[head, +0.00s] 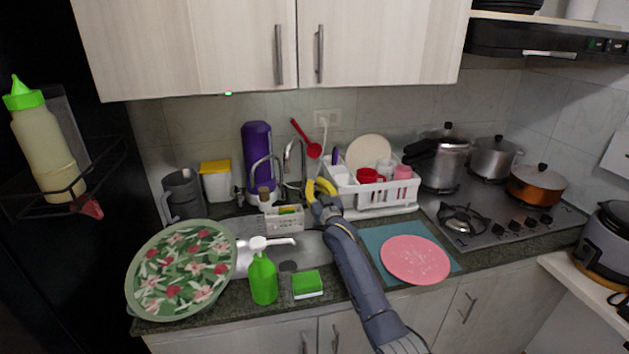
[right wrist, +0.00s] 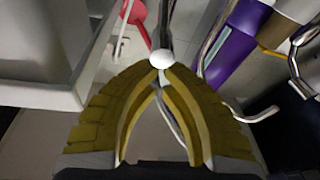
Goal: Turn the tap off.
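The chrome tap (head: 290,160) with its curved spout stands behind the sink (head: 312,245). No water stream can be made out. My right gripper (head: 322,187) is just right of the tap, in front of the white dish rack. In the right wrist view its yellow fingers (right wrist: 160,72) converge with their tips together. A white round knob (right wrist: 162,59) sits right at the tips, with a chrome rod behind it; whether the tips touch it I cannot tell. My left gripper is not in view.
The white dish rack (head: 372,195) stands close on the right.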

